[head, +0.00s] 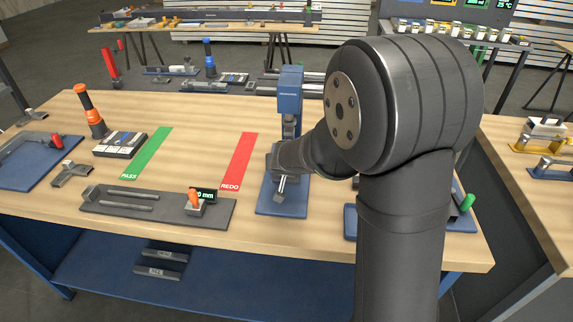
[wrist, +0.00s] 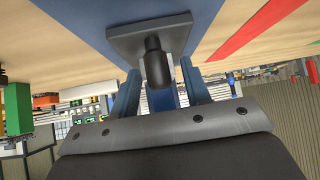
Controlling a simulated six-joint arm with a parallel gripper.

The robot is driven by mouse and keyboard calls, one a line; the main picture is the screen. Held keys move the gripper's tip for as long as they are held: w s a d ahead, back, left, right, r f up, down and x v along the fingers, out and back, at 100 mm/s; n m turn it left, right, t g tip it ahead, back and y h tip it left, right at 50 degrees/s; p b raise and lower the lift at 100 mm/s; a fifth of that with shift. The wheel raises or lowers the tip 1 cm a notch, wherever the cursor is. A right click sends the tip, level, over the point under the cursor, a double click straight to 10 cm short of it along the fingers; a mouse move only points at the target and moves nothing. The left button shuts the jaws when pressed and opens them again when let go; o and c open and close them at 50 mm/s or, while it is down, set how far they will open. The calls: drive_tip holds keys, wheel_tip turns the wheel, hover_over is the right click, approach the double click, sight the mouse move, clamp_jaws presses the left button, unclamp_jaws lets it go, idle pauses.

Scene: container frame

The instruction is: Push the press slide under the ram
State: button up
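The blue press stands near the middle of the bench, with its tall head (head: 289,92) upright behind my wrist. Its blue base plate (head: 283,208) reaches toward the front edge. My gripper (head: 281,178) is low over this base, in front of the column. A small metal part (head: 282,188) shows just below it. In the wrist view, a grey square plate (wrist: 122,38) with a dark round knob (wrist: 157,65) lies on the blue base, close to my gripper. The ram and the fingertips are not clear.
A green PASS strip (head: 148,158) and red REDO strip (head: 239,160) lie left of the press. A grey gauge fixture (head: 130,212) with an orange handle sits front left. A blue fixture (head: 350,221) is close on the right, partly behind my arm.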

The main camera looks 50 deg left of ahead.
drive_tip(key=v, duration=1.7)
drive_tip(key=shift+d, duration=0.2)
drive_tip(key=shift+s, duration=0.1)
drive_tip(key=x, duration=1.6)
drive_tip(key=shift+w+a+f, duration=0.2)
drive_tip(key=shift+a, duration=0.15)
